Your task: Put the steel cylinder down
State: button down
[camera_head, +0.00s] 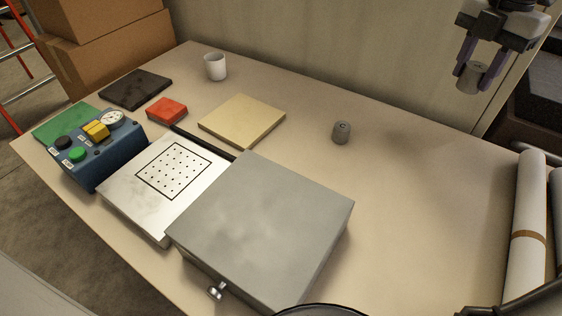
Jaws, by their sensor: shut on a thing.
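My gripper (484,72) is at the upper right, pointing down, its two dark fingers shut on a grey steel cylinder (473,79). The cylinder hangs upright between the fingertips, raised, near the table's far right edge; how high it is I cannot tell. A second small grey cylinder (341,132), with a dark mark on its top, stands on the table (420,190) right of the middle.
A large grey box (265,225) stands at the front, beside a white plate with a dotted square (135,205). Behind are a beige block (242,121), red block (166,110), black slab (136,89) and white cup (215,67). A blue control box (95,160) is left.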

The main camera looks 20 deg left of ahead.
jog(key=shift+s+d+f, duration=0.1)
jog(key=shift+s+d, duration=0.15)
jog(key=shift+d, duration=0.7)
jog(key=p, duration=0.3)
send_over(432, 170)
notch_tip(432, 170, down, 20)
jog(key=shift+r, duration=0.25)
jog(key=shift+f, duration=0.25)
jog(key=shift+f, duration=0.1)
jog(key=shift+f, duration=0.15)
jog(key=c, duration=0.9)
grip_release()
notch_tip(432, 170, up, 12)
jog(key=shift+r+b, duration=0.25)
jog(key=shift+b, duration=0.75)
